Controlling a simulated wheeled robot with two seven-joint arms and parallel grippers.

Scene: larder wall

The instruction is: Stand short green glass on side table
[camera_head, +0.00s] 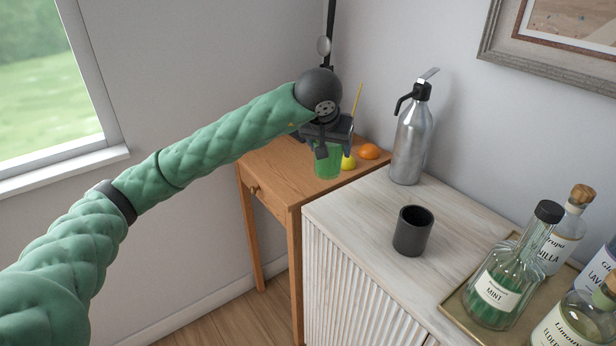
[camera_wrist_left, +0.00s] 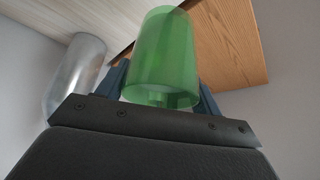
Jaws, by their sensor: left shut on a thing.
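The short green glass (camera_head: 327,164) is upright in my left gripper (camera_head: 326,150), over the side table in the head view. The left gripper is shut on it, with a finger on either side in the left wrist view, where the glass (camera_wrist_left: 165,60) fills the middle. The wooden side table (camera_head: 275,170) stands in the corner, and its top also shows in the left wrist view (camera_wrist_left: 232,45). I cannot tell whether the glass base touches the table top. My right gripper is not in view.
A lemon (camera_head: 348,162) and an orange (camera_head: 369,151) lie on the side table close right of the glass. A steel siphon (camera_head: 411,145) and a black cup (camera_head: 412,232) stand on the white cabinet (camera_head: 345,205). Bottles stand on a tray at right. The table's left part is clear.

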